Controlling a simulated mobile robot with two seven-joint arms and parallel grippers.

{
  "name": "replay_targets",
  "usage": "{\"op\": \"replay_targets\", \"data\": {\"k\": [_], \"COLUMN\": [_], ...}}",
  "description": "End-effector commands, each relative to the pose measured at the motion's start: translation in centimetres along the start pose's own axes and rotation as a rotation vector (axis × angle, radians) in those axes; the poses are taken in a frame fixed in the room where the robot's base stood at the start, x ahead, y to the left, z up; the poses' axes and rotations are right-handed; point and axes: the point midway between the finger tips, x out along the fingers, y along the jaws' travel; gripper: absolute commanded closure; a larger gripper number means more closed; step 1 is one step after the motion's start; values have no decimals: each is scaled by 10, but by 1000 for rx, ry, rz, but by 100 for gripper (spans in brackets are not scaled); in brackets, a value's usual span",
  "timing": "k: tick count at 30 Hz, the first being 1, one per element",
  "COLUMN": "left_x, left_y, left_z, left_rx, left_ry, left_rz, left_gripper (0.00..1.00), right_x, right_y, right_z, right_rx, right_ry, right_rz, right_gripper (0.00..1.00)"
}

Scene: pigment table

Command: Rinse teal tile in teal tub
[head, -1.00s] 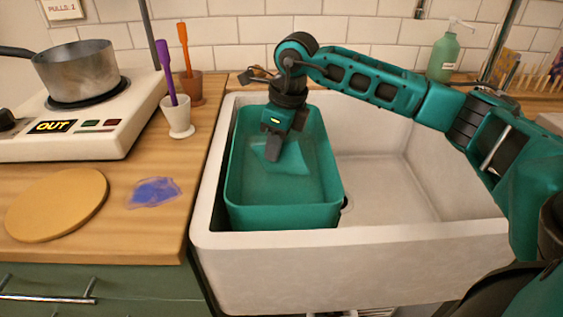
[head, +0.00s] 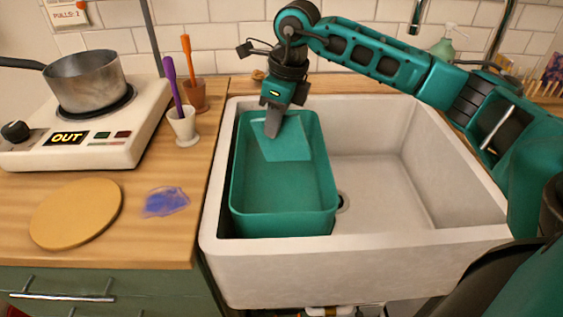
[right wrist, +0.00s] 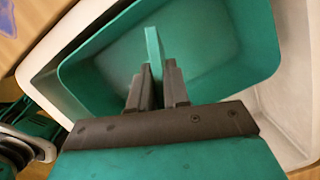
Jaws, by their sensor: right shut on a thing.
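The teal tub (head: 284,214) stands in the left part of the white sink, and its inside also shows in the right wrist view (right wrist: 225,45). The teal tile (head: 285,149), a thin square plate, is at the far end of the tub in the head view. My right gripper (head: 272,134) is shut on the tile's upper edge. In the right wrist view the tile (right wrist: 154,50) shows edge-on between the two dark fingers (right wrist: 157,85), over the tub's inside. I cannot tell whether the tile touches the tub's bottom or wall. My left gripper is not in view.
The sink's (head: 385,190) right part is empty. On the left counter are a hot plate (head: 110,150) with a pot (head: 85,82), a round board (head: 75,214), a blue-violet smear (head: 165,202) and two cups with spatulas (head: 183,128).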

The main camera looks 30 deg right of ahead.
Motion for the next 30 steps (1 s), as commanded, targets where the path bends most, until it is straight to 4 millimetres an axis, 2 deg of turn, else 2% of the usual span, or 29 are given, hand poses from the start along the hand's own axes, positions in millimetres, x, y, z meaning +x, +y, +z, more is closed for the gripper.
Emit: {"op": "replay_targets", "data": {"k": [1,21,30], "left_x": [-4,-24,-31], "left_y": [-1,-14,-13], "left_z": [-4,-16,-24], "left_rx": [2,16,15], "left_ry": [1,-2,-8], "left_rz": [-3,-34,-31], "left_gripper": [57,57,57], "right_x": [-8,-61,-76], "right_y": [0,0,0], "right_z": [2,14,17], "right_rx": [0,0,0], "right_ry": [-3,-3,-2], "right_rz": [-1,0,0], "right_gripper": [100,100,100]}}
